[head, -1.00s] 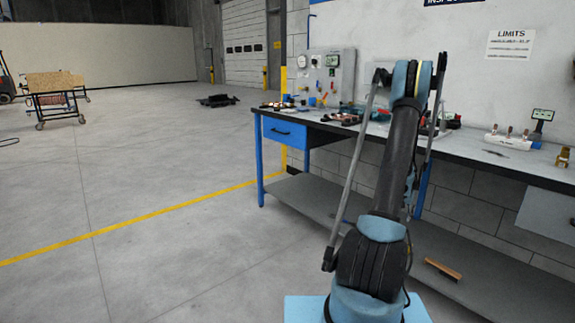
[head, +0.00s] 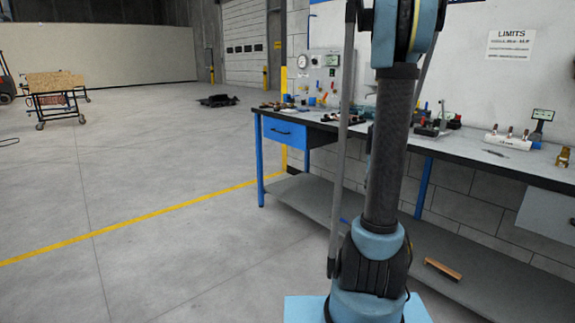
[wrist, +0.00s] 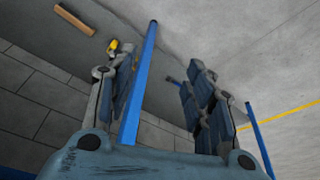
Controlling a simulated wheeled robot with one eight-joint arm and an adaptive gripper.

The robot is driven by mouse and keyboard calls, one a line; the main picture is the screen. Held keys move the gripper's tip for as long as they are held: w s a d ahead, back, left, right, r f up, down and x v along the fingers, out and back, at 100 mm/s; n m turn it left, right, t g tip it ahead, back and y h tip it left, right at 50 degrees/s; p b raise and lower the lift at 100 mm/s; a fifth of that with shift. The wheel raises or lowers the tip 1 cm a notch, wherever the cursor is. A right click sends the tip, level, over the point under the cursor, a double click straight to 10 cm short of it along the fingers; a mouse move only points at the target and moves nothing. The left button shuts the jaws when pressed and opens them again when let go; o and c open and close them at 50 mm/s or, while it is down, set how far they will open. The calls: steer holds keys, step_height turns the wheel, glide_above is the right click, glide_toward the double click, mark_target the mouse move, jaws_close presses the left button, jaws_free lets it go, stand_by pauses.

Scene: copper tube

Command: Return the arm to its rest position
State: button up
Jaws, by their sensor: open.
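My arm stands nearly upright in front of the workbench (head: 470,148) in the head view, its upper end cut off by the top of the picture. My gripper (wrist: 160,88) shows only in the wrist view. Its two padded fingers are well apart and nothing is held between them. Behind the gap, a blue bench leg (wrist: 140,80) crosses the wrist view, with grey floor and block wall beyond. My gripper is out of sight in the head view.
A white stand (head: 508,142) with several copper-coloured pieces and a brass fitting (head: 562,157) sit on the bench. A brown block (head: 443,269) lies on the lower shelf (head: 310,202). The floor to the left is open. A cart (head: 57,98) stands far off.

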steer(key=s+a+n, duration=0.1)
steer(key=s+a, duration=0.4)
steer(key=s, duration=0.5)
steer(key=s+a+n+y, duration=0.1)
steer(key=s+a+n, duration=0.1)
steer(key=s+a, duration=0.4)
steer(key=s+a+n, duration=0.1)
steer(key=s+a, duration=0.5)
steer(key=s, duration=1)
steer(key=shift+f+n+g, duration=0.2)
steer(key=shift+n+g, duration=0.1)
steer(key=shift+n, duration=0.1)
steer(key=shift+a, duration=0.1)
